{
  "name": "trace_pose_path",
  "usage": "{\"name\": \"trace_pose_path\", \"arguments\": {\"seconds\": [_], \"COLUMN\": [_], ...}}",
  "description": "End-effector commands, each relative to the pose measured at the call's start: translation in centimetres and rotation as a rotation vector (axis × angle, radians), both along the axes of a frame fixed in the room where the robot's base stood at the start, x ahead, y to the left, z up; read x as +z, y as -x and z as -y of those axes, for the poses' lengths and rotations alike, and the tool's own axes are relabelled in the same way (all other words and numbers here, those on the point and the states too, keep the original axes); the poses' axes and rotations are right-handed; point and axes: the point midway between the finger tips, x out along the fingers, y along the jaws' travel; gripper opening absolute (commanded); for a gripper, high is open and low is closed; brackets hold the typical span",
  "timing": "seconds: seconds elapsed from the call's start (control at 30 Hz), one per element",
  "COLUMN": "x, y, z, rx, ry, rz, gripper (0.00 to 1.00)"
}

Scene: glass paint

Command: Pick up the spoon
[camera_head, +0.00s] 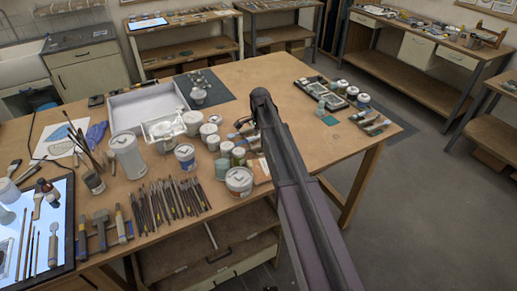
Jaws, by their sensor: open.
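I cannot make out a clear spoon. A slim tool with a rounded end (53,243) lies on the lit panel at the left edge of the table; it is too small to tell whether it is a spoon or a brush. My arm (300,190) reaches up from the bottom of the picture, and its dark rounded end stands in front of the table's right part. I cannot make out my gripper or its fingertips. The arm hides part of the table behind it.
The wooden table (290,90) carries a row of brushes (170,203), several paint jars, a tall white container (127,155), a white tray (145,103) and a lit panel (68,225). Bare wood shows at the table's back right. Workbenches stand along the walls; open floor lies to the right.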

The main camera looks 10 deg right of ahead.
Motion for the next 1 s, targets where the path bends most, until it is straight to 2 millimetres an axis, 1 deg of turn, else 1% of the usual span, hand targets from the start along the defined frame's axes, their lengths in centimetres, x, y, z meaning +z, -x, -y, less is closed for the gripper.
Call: {"name": "trace_pose_path", "arguments": {"seconds": [0.4,0.6,0.77,1.0], "x": [-3.3,-4.6,-4.9,-4.9], "y": [-0.7,-0.6,-0.6,-0.6], "z": [0.1,0.1,0.1,0.1], "rx": [0.000,0.000,0.000,0.000], "ry": [0.000,0.000,0.000,0.000], "rz": [0.000,0.000,0.000,0.000], "gripper": [0.71,0.71,0.71,0.71]}}
